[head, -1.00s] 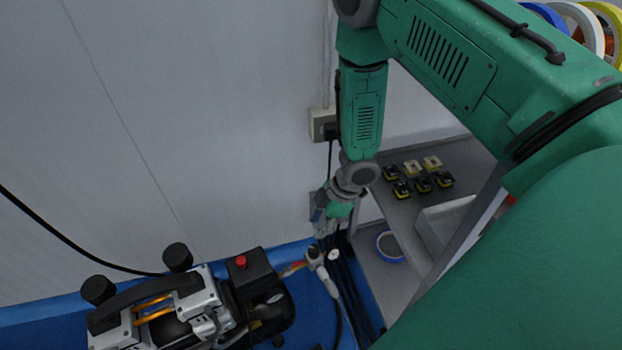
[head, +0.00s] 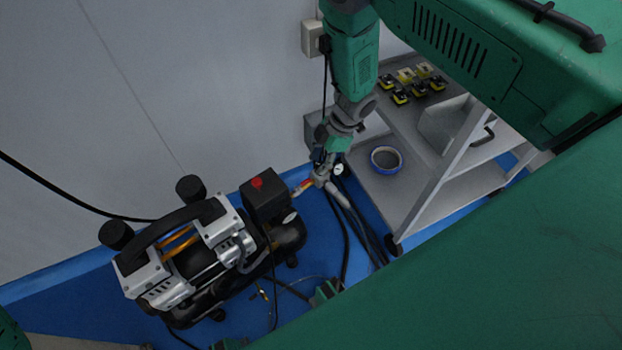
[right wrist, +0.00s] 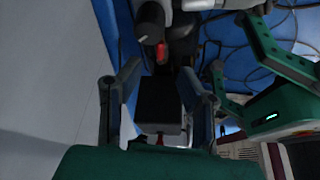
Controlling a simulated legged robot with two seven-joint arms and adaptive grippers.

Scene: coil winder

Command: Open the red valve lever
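The red-orange valve lever (head: 304,184) shows in the head view on the pipe fitting (head: 321,178) right of the black compressor (head: 195,255). My right gripper (head: 323,160) hangs just above that fitting, close to the lever; the head view does not show whether they touch. In the right wrist view my right gripper (right wrist: 158,75) has its two fingers spread apart. A red piece (right wrist: 162,52), probably the lever, lies just beyond the fingertips, between their lines, beside a dark rounded part. Nothing is seen clamped.
A black box with a red knob (head: 257,183) sits on the compressor. A small round gauge (head: 338,169) is beside the fitting. A grey shelf cart (head: 440,195) stands to the right. Dark hoses (head: 368,242) run over the blue floor. The wall (head: 110,110) is close behind.

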